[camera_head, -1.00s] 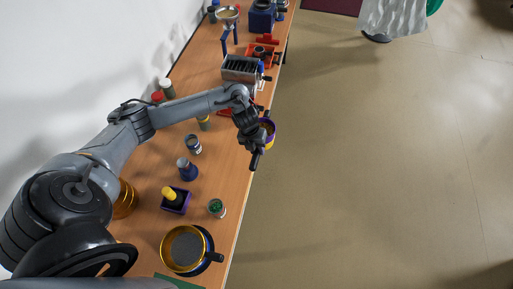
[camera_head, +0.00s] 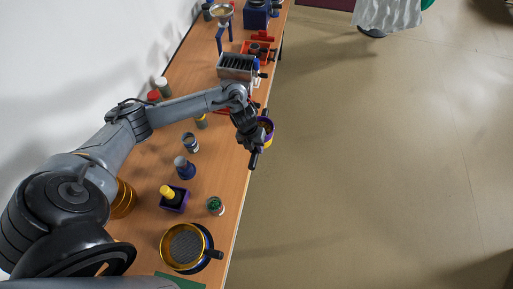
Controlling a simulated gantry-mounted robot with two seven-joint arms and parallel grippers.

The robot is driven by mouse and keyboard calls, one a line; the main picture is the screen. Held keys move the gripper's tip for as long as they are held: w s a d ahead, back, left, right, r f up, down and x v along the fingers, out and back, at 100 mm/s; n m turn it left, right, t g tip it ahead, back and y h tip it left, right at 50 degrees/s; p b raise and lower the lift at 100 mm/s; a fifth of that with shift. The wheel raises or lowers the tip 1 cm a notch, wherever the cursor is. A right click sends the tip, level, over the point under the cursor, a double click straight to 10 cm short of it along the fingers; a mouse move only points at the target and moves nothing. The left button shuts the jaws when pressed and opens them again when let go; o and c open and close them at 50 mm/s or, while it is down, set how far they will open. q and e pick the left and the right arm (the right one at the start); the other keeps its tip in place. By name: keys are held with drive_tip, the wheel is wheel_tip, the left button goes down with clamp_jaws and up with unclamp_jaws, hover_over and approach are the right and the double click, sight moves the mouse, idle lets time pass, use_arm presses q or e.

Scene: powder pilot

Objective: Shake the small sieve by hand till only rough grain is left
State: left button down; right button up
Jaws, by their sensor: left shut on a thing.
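My left gripper (camera_head: 251,143) is at the right edge of the table, beyond the green-filled jar. It is shut on a small round purple and yellow piece (camera_head: 268,131), which looks like the small sieve. Most of this piece is hidden behind the gripper, and I cannot see what is in it. A larger gold-rimmed sieve (camera_head: 164,249) with a grey mesh and a dark handle sits on a dark blue round base at the near end of the table. My right gripper is not in view.
A purple box with a yellow-topped piece (camera_head: 174,203), a jar with green contents (camera_head: 215,206), a blue bottle (camera_head: 185,170) and a small tin (camera_head: 191,143) stand on the table (camera_head: 219,180). A slotted metal box (camera_head: 236,68) stands farther back. Open floor lies right.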

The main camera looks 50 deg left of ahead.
use_arm(q)
drive_tip(key=shift+d+p, duration=0.5)
drive_tip(key=shift+a+r, duration=0.15)
drive_tip(key=shift+a, duration=0.15)
drive_tip(key=shift+d, duration=0.35)
idle(0.7)
idle(0.5)
